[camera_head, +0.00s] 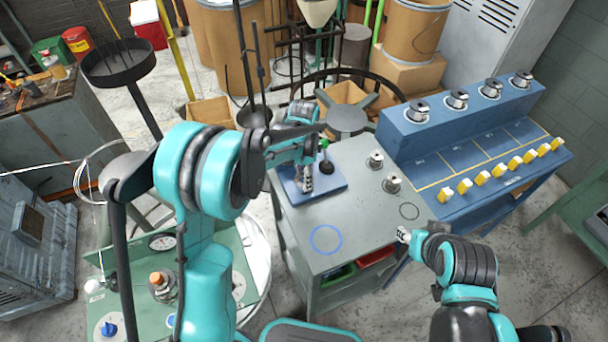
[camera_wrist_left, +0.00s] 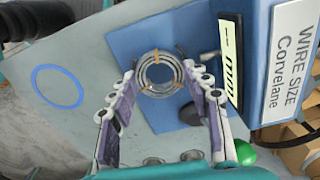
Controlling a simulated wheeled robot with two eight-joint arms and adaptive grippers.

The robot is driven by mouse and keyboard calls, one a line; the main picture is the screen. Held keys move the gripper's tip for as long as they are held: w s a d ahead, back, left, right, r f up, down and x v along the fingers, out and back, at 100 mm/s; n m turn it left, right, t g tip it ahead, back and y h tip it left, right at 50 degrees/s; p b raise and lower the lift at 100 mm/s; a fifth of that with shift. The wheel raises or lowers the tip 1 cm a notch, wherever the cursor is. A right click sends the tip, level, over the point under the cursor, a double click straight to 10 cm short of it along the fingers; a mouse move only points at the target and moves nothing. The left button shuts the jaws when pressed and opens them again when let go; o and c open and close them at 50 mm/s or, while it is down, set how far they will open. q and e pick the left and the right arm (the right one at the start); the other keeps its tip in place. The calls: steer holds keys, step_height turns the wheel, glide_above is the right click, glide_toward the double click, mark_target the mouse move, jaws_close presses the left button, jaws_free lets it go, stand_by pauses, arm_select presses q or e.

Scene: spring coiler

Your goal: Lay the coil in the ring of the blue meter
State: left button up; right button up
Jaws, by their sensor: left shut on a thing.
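The coil (camera_wrist_left: 160,73), a silvery wire ring with tan ties, shows in the left wrist view between the fingertips of my left gripper (camera_wrist_left: 158,80), which is shut on it. It is over a blue plate (camera_wrist_left: 205,28), but I cannot tell whether it touches. A blue box labelled "WIRE SIZE" (camera_wrist_left: 285,60) stands beside the plate. In the head view my left gripper (camera_head: 306,182) hides part of the blue plate (camera_head: 335,194). A blue ring outline (camera_head: 326,239) on the grey table is empty. My right gripper (camera_head: 403,234) is by the table's right edge; its jaws are unclear.
A black ring outline (camera_head: 409,211) and two metal-topped pieces (camera_head: 375,160) (camera_head: 392,183) are on the grey table (camera_head: 355,220). A blue bench (camera_head: 440,150) with several spools and yellow clips stands to the right. A dark knob (camera_head: 327,167) rises beside my left gripper.

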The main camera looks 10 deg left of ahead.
arm_select(q)
steer(key=shift+f+b, duration=0.6)
steer(key=shift+f, duration=0.15)
steer(key=o, duration=1.4)
steer(key=shift+r, duration=0.1)
step_height(320, 180, up, 12)
steer(key=s+a+r+n+t, duration=0.2)
steer(key=s+n, duration=0.1)
steer(key=s, duration=0.3)
steer(key=s+a+r+n+t, duration=0.2)
steer(key=s+n, duration=0.1)
steer(key=s, duration=0.3)
steer(key=shift+s+a+f+n+t+b, duration=0.15)
steer(key=shift+s+a+f+n+t, duration=0.35)
steer(key=shift+s+n, duration=0.85)
steer(key=shift+s+a+f+n+t+b, duration=0.25)
steer(key=shift+s+f+n+t, duration=0.45)
steer(key=shift+s, duration=1.15)
steer(key=shift+s+a+f+n+t+b, duration=0.1)
steer(key=shift+s+a+f+n+t, duration=0.35)
steer(key=shift+s+n, duration=0.95)
steer(key=shift+s+m, duration=0.2)
steer(key=shift+m, duration=0.05)
